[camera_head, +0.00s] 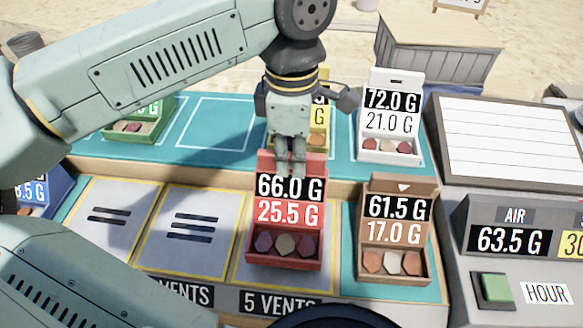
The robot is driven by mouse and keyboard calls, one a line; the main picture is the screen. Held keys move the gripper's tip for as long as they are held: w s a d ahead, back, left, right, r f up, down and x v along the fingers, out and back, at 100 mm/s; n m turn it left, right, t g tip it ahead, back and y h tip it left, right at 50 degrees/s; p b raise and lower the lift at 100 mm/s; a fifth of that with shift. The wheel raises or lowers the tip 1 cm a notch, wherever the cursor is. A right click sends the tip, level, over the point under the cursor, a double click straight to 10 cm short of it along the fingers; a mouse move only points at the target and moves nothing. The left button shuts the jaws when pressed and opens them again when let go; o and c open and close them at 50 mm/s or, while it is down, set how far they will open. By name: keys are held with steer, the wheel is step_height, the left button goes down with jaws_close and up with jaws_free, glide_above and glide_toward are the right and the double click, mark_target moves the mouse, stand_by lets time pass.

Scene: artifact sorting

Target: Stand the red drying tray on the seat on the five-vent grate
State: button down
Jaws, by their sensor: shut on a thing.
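The red drying tray (261,243) has a tall back reading 66.0 G and 25.5 G, and a front bin with several dark and tan pieces. It is upright over the yellow-edged grate (330,255) behind the "5 VENTS" label (270,301). My gripper (291,168) points down and is shut on the top edge of the tray's back. The tray hides most of this grate and its slots. I cannot tell whether the tray's base touches the grate.
A brown tray (396,186) stands close on the right. Two bare slotted grates (165,250) lie left. Behind are green (155,130), yellow (319,140) and white (391,154) trays; a blue tray (33,192) is far left. A console with a green button (496,287) stands right.

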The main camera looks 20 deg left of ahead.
steer(key=shift+f+b, duration=0.55)
steer(key=shift+f, duration=1)
steer(key=c, duration=1.6)
jaws_free()
step_height(320, 180, up, 12)
steer(key=p, duration=0.8)
steer(key=shift+s, duration=0.15)
